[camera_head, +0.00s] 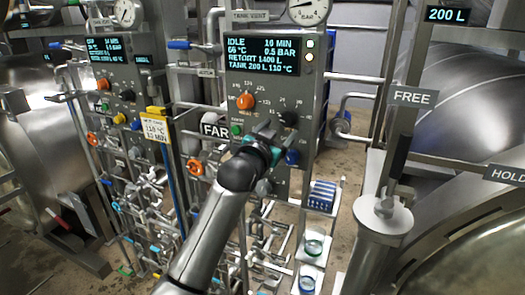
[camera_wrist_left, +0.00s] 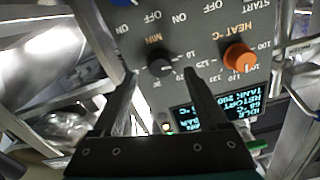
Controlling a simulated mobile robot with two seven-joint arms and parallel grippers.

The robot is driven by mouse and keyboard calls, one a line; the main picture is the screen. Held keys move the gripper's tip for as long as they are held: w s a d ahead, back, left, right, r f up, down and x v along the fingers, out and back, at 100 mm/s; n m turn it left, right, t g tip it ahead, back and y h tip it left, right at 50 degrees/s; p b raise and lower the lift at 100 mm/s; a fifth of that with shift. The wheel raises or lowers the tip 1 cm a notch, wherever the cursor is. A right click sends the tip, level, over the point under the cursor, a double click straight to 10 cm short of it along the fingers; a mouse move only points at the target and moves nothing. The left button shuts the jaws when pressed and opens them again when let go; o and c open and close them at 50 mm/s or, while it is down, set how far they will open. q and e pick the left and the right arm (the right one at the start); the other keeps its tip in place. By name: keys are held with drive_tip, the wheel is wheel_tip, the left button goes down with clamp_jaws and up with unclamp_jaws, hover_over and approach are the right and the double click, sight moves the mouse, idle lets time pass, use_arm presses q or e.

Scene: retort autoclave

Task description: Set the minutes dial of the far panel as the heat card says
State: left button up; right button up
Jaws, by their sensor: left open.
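The far panel (camera_head: 268,85) is a grey upright box, labelled by the FAR sign (camera_head: 215,130). Its black minutes dial (camera_head: 290,118) sits right of the orange heat dial (camera_head: 245,100). In the left wrist view, where the panel appears upside down, the minutes dial (camera_wrist_left: 160,66) lies ahead of my fingertips, near the middle of the gap. The orange dial (camera_wrist_left: 239,57) is to its right. My left gripper (camera_head: 262,143) is open and empty, in front of the panel's lower part. The yellow-topped heat card (camera_head: 155,127) hangs left of it; its small print is hard to read.
The far panel's display (camera_head: 262,54) reads IDLE, 10 MIN. A blue knob (camera_head: 292,157) sits low on the panel, close to my gripper. A second panel (camera_head: 118,75) stands to the left. Pipes and valves crowd the space below. A FREE sign (camera_head: 412,97) stands right.

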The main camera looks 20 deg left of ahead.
use_arm(q)
drive_tip(key=s+b, duration=0.1)
drive_tip(key=s, duration=0.9)
drive_tip(key=shift+a+b, duration=0.2)
drive_tip(key=shift+b, duration=0.15)
drive_tip(key=shift+s, duration=0.1)
wheel_tip(320, 180, down, 26)
drive_tip(key=w+f+g+b, duration=0.1)
drive_tip(key=g+b, duration=0.3)
drive_tip(key=b, duration=0.2)
drive_tip(key=s+f+n+g+b, duration=0.1)
drive_tip(key=s+f+g+b, duration=0.3)
drive_tip(key=f, duration=1.1)
drive_tip(key=s+f+g+b, duration=0.15)
drive_tip(key=s+f, duration=0.45)
drive_tip(key=f, duration=0.9)
drive_tip(key=s+f+g+b, duration=0.4)
drive_tip(key=s+f+b, duration=0.1)
drive_tip(key=s+f, duration=1.3)
drive_tip(key=s+f+g+b, duration=0.1)
drive_tip(key=s+f+b, duration=0.1)
drive_tip(key=s+f, duration=0.4)
drive_tip(key=s+d+f+g+b, duration=0.1)
drive_tip(key=s+f, duration=0.5)
drive_tip(key=s, duration=0.9)
drive_tip(key=shift+s+f+g+y+b, duration=0.15)
drive_tip(key=shift+f+g+y+b, duration=0.15)
drive_tip(key=shift+g+b, duration=0.5)
